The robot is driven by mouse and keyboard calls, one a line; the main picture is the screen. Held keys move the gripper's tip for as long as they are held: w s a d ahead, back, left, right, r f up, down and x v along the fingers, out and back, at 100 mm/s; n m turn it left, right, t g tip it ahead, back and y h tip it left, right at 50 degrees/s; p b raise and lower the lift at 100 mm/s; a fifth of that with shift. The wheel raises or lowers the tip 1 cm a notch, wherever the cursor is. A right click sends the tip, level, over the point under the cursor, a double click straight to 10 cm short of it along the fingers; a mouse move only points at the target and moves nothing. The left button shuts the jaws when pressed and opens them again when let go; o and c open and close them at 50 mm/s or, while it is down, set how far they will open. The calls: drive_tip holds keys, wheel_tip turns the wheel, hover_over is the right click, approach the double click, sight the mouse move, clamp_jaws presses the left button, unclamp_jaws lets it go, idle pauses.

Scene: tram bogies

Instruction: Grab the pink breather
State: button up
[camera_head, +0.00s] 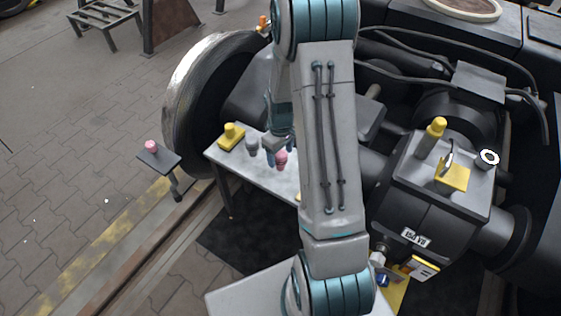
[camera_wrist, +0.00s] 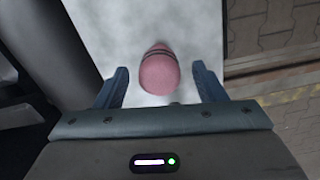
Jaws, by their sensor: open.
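The pink breather (camera_head: 281,160) stands on a light grey table (camera_head: 267,181) beside my arm in the head view. In the wrist view the pink breather (camera_wrist: 160,72) is a rounded pink piece with dark bands, in the gap between the fingers and a little beyond the fingertips. My gripper (camera_wrist: 162,85) is open, with one blue finger on each side of the breather and space on both sides. In the head view my gripper (camera_head: 278,148) is partly hidden by the arm, close to the breather.
A grey breather (camera_head: 252,146) stands just left of the pink one, and a yellow piece (camera_head: 231,136) sits at the table's left. A large wheel (camera_head: 188,95) rises behind. A small stand with a pink knob (camera_head: 151,146) is further left. The bogie's dark housing (camera_head: 425,200) is at right.

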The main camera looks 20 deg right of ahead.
drive_tip(key=shift+f, duration=0.9)
drive_tip(key=shift+r, duration=0.1)
drive_tip(key=c, duration=1.1)
